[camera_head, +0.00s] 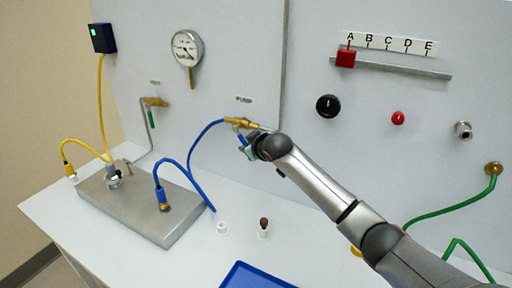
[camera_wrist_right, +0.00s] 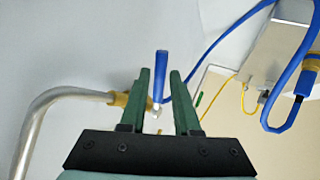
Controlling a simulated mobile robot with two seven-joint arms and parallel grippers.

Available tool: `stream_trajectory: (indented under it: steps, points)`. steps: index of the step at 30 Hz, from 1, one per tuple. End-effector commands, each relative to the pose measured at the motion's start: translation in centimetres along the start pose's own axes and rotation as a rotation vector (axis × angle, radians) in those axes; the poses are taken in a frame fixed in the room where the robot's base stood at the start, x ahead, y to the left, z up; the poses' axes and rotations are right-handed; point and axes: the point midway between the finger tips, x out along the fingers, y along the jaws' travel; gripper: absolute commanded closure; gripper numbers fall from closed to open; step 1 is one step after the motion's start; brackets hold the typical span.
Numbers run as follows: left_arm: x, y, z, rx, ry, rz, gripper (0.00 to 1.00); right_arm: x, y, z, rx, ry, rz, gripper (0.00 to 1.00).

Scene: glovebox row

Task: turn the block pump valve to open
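The pump valve is a brass body (camera_head: 242,122) on the wall panel below a label reading PUMP, with a blue hose on its left. It also shows in the right wrist view as a brass fitting (camera_wrist_right: 119,99). Its blue lever (camera_wrist_right: 161,68) stands upright in that view, between the fingers. My right gripper (camera_wrist_right: 159,76) is open, one green finger on each side of the lever, with small gaps visible. In the head view my right gripper (camera_head: 250,146) is at the valve, and my wrist hides part of the valve. My left gripper is not in view.
A metal block (camera_head: 140,213) with yellow and blue hoses stands on the table at left. A green-handled valve (camera_head: 152,103) and a gauge (camera_head: 187,48) are on the panel.

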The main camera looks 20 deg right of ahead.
Motion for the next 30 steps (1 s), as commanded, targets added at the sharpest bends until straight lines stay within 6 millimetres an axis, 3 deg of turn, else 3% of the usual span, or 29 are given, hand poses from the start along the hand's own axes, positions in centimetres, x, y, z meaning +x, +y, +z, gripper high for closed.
stream_trajectory:
  steps: [15,28,30]
  points:
    - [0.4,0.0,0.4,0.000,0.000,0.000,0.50,-6.5,-0.1,0.1,0.001,-0.002,-0.002,0.70]
    - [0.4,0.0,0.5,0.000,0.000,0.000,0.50,-7.2,0.0,0.1,0.000,-0.003,-0.001,0.70]
    - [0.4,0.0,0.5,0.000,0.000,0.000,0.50,-7.2,-0.1,0.1,-0.002,-0.003,0.000,0.77]
